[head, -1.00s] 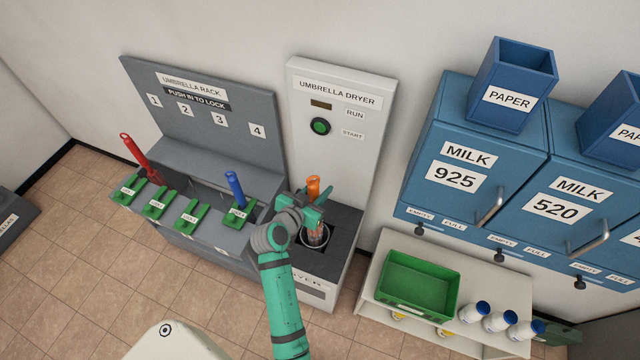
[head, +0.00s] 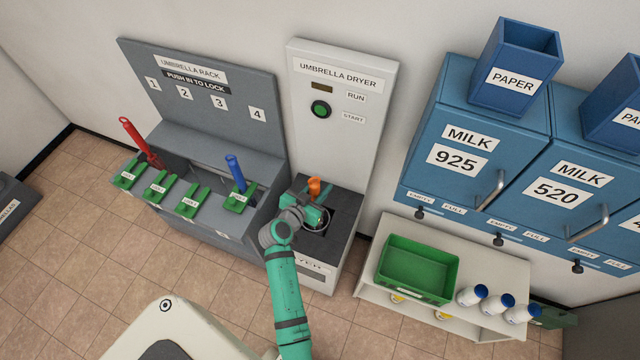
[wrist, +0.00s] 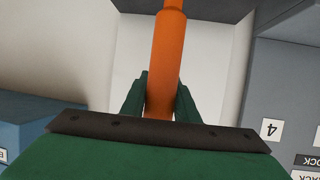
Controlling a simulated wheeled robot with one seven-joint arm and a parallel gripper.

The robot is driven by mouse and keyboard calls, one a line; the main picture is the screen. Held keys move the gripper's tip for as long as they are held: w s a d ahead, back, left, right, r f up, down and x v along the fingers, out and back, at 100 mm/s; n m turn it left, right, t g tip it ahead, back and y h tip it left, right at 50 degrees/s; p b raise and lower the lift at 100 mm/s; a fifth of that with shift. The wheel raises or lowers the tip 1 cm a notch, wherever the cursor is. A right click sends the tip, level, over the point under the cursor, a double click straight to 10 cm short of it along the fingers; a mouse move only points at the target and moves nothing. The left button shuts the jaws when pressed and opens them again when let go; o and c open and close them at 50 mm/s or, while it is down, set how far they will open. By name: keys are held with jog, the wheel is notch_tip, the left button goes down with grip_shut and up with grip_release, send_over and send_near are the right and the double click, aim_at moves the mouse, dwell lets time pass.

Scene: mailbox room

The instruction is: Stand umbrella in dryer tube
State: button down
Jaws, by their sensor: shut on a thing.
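The orange umbrella (head: 314,187) stands about upright at the umbrella dryer (head: 345,110), with only its upper part showing in the head view. My gripper (head: 312,212) is shut on it, low over the dryer's dark top. In the wrist view the orange shaft (wrist: 166,62) runs between the two green fingers of my gripper (wrist: 160,98). The dryer tube (head: 322,230) opens right below my gripper, and its round rim is partly covered by it. The umbrella's lower part is hidden, apparently inside the tube.
The grey umbrella rack (head: 215,150) on the left holds a red umbrella (head: 138,138) and a blue umbrella (head: 235,170). Blue milk boxes (head: 470,130) hang on the right above a shelf with a green crate (head: 418,292) and several bottles (head: 495,300).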

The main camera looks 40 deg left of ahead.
jog(key=shift+f, duration=0.15)
jog(key=c, duration=1.3)
grip_release()
jog(key=shift+f, duration=0.1)
jog(key=shift+s, duration=0.1)
jog(key=a+v, duration=0.1)
jog(key=v, duration=0.9)
jog(key=shift+s+d+r, duration=0.2)
jog(key=shift+s+d, duration=0.15)
jog(key=shift+d, duration=0.2)
